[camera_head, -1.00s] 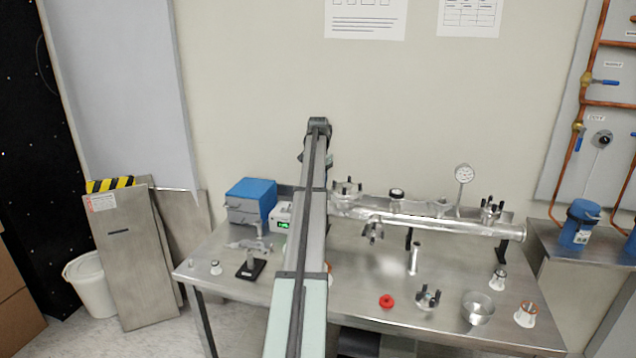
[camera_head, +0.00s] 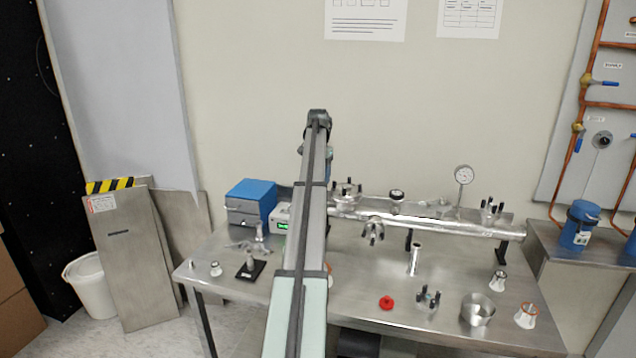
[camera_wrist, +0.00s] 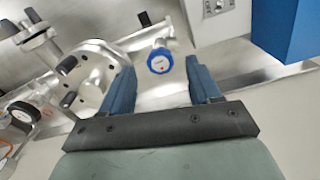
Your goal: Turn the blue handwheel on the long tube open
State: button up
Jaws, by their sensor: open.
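The long metal tube (camera_head: 450,226) lies across the back of the bench on supports. The blue handwheel (camera_wrist: 159,60) shows in the wrist view as a blue ring with a pale centre, on a short stub beside a bolted metal flange (camera_wrist: 92,82). In the head view the handwheel is hidden, apparently behind my arm. My gripper (camera_wrist: 160,75) is open, with its two blue fingers on either side of the handwheel in the picture. The handwheel appears between and beyond the fingertips. I see no contact, and the depth gap is hard to judge.
Black-knobbed clamps (camera_head: 347,190) and a gauge (camera_head: 463,176) rise from the tube. A blue-topped box (camera_head: 250,198) stands at the left. The wall is close behind.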

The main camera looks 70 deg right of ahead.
notch_tip(320, 180, up, 11)
dwell(0.4)
dwell(0.4)
